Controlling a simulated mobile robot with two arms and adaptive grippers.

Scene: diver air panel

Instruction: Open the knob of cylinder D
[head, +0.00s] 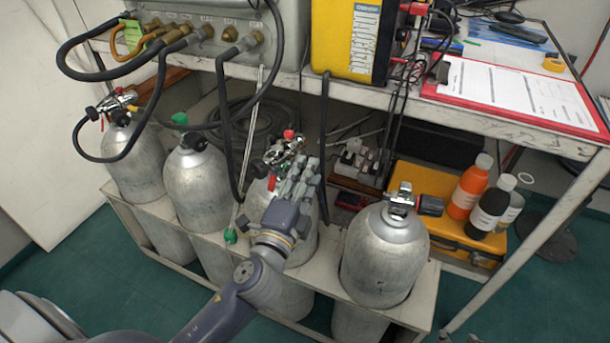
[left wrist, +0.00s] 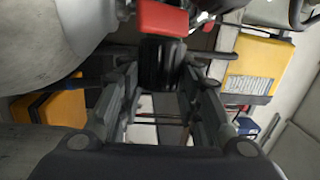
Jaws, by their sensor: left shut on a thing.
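Several grey cylinders stand in a rack, with no readable letters, so I cannot tell which is D. My left gripper (head: 293,178) is over the valve of the third cylinder (head: 257,200) from the left and hides part of it. In the left wrist view, a black ribbed knob (left wrist: 161,64) sits between the fingers of my left gripper (left wrist: 160,95), which is shut on it. A red part (left wrist: 162,18) is beside this knob. The rightmost cylinder (head: 385,255) has a valve with a black knob (head: 431,205) and stands clear of the gripper. My right gripper is not in view.
A shelf edge (head: 480,118) with a red clipboard (head: 440,90) and a yellow box (head: 345,40) is above the rack. Black hoses (head: 222,110) hang at the left. Bottles (head: 490,207) stand on an orange case (head: 455,243) at the right.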

